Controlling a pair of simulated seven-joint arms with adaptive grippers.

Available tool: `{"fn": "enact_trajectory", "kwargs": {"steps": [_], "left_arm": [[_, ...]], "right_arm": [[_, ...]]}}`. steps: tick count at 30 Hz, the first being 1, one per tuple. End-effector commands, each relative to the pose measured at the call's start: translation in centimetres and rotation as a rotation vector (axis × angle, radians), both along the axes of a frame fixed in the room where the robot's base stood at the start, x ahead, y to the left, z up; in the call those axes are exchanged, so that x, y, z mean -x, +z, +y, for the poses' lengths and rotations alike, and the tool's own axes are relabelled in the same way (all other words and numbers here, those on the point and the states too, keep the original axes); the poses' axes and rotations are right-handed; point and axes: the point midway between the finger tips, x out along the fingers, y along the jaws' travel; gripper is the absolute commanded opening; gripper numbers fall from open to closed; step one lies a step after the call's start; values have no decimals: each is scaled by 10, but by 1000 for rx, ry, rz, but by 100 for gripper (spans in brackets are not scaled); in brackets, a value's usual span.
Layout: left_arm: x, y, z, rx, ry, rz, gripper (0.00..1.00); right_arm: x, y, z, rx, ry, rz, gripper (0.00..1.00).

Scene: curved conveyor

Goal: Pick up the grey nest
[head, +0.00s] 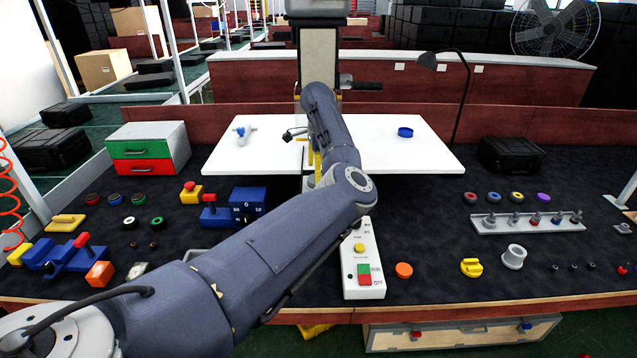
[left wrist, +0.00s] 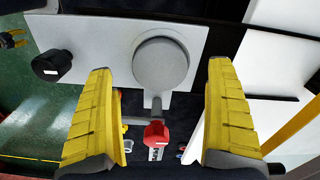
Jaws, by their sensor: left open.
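A light grey hollow cylinder (head: 513,257) stands upright on the dark bench top at the front right, beside a yellow piece. It is the closest match to the grey nest, though I cannot be sure of that. My left gripper (head: 314,162) is far from it, over the middle of the bench by the white boards, partly hidden by my arm. In the left wrist view its yellow fingers (left wrist: 160,78) are spread, with nothing between them touching. Beyond them are a grey disc (left wrist: 160,64) on a white panel and a red knob (left wrist: 157,133). My right gripper does not show.
A white switch box (head: 362,262) stands beneath my arm. A grey rail of small pegs (head: 526,222) lies behind the cylinder. A yellow piece (head: 471,267) and an orange disc (head: 404,270) lie left of it. A lamp (head: 462,95) rises behind the white boards.

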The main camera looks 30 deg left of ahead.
Motion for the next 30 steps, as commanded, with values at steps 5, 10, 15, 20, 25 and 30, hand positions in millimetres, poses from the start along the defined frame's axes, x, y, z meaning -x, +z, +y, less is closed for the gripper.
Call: {"fn": "enact_trajectory", "kwargs": {"steps": [5,10,15,20,25,30], "left_arm": [[1,-20,1,-1,0,1,89],[0,-26,0,0,0,0,89],[0,-27,0,1,0,-1,89],[0,-27,0,1,0,-1,78],[0,-27,0,1,0,-1,58],[0,-27,0,1,0,-1,39]], "right_arm": [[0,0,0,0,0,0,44],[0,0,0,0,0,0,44],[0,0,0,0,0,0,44],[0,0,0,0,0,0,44],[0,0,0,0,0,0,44],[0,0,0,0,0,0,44]]}}
